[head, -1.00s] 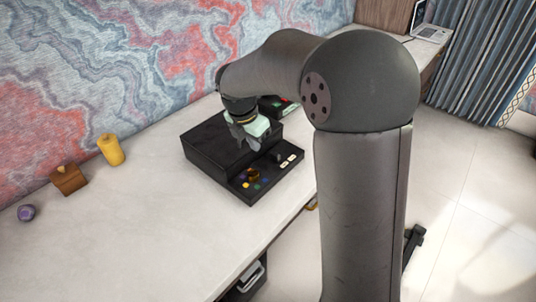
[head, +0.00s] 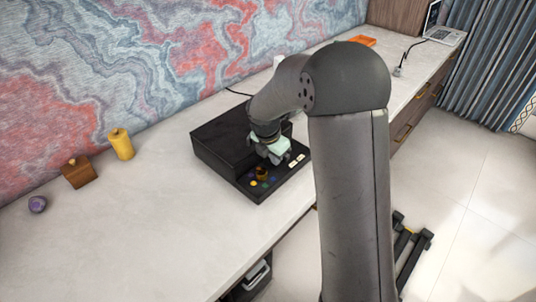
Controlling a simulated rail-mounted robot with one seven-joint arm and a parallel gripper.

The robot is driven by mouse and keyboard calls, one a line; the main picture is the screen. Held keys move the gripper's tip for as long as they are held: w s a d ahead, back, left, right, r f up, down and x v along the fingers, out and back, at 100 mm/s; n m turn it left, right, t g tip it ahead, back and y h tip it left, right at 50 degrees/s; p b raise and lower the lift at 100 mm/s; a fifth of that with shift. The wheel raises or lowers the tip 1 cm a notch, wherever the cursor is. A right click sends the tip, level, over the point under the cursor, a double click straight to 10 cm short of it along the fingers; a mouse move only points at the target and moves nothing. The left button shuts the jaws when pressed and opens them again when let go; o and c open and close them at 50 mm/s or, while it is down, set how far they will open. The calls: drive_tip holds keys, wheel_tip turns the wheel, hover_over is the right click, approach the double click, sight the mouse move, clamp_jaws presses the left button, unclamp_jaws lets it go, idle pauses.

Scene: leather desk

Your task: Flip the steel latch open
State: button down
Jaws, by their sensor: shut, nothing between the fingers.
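A black box (head: 222,135) with a lower front panel (head: 259,192) stands on the desk. Small coloured buttons, a brass-coloured knob (head: 262,173) and pale switches (head: 299,160) show on the panel. My gripper (head: 280,156) is shut and empty, low over the panel, close to the knob and the pale switches. I cannot tell whether it touches anything. The steel latch cannot be made out; my gripper and wrist cover part of the panel and of the box's front.
A yellow cylinder (head: 121,145), a brown wooden block (head: 78,173) and a purple ball (head: 38,204) stand on the desk (head: 150,225) at left. An orange object (head: 356,41) and a laptop (head: 443,34) lie at the far right. The desk's front left is clear.

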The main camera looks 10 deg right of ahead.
drive_tip(key=shift+w+d, duration=0.5)
drive_tip(key=shift+d, duration=0.2)
drive_tip(key=w+d+p, duration=0.1)
drive_tip(key=d, duration=0.1)
drive_tip(key=w+d+p, duration=0.1)
drive_tip(key=shift+w+d, duration=0.35)
drive_tip(key=shift+d, duration=0.05)
drive_tip(key=shift+s+a, duration=0.25)
drive_tip(key=shift+a, duration=0.2)
drive_tip(key=s+a, duration=0.2)
drive_tip(key=shift+a, duration=0.35)
drive_tip(key=v, duration=1)
